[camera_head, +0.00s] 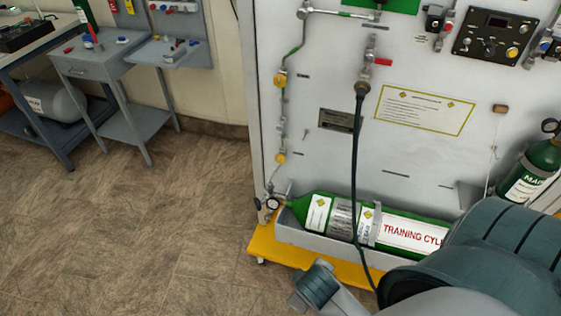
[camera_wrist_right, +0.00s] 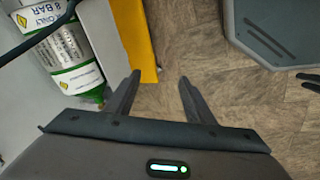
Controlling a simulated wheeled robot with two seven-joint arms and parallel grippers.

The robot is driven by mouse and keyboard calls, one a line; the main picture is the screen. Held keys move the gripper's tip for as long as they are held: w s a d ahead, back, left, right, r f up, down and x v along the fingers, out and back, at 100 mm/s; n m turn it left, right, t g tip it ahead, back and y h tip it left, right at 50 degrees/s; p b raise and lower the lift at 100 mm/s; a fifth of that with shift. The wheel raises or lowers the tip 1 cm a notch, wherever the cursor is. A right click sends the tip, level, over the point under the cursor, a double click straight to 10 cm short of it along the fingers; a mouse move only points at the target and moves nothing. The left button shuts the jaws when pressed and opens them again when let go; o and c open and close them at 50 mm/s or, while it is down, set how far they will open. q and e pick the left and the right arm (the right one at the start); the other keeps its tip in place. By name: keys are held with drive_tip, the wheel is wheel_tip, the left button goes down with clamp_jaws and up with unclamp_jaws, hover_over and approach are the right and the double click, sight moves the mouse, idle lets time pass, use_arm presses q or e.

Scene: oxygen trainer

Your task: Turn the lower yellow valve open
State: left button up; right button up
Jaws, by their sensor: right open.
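The lower yellow valve (camera_head: 279,158) is on the thin vertical pipe at the left side of the white panel (camera_head: 330,165), in the head view. The upper yellow valve (camera_head: 280,80) is on the same pipe above it. Whether the valve is open cannot be told at this size. My right gripper (camera_wrist_right: 160,76) is open and empty in the right wrist view, its fingers pointing over the floor beside the trainer's yellow base. The lower yellow valve does not show in that view. My right arm fills the lower right of the head view. My left gripper is not in view.
A green training cylinder (camera_head: 400,230) lies in a grey trough above the yellow base (camera_head: 262,250); it also shows in the wrist view (camera_wrist_right: 60,45). A dark hose (camera_head: 354,150) hangs down the panel. A grey side table (camera_head: 90,66) stands left. The floor (camera_head: 120,220) left is clear.

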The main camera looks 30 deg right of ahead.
drive_tip(key=w+d+n+t+h, duration=0.25)
drive_tip(key=w+n+h, duration=0.3)
drive_tip(key=w, duration=0.45)
drive_tip(key=w+d+n+t+h, duration=0.1)
drive_tip(key=w+d+n+h, duration=0.4)
drive_tip(key=w, duration=0.5)
drive_tip(key=w+a+r+n+t+h, duration=0.1)
drive_tip(key=w+a+r+n+t, duration=0.2)
drive_tip(key=w+n, duration=0.5)
drive_tip(key=shift+w+a+r+t, duration=0.15)
drive_tip(key=shift+w+r+t, duration=0.35)
drive_tip(key=shift+r, duration=0.25)
drive_tip(key=shift+h, duration=0.25)
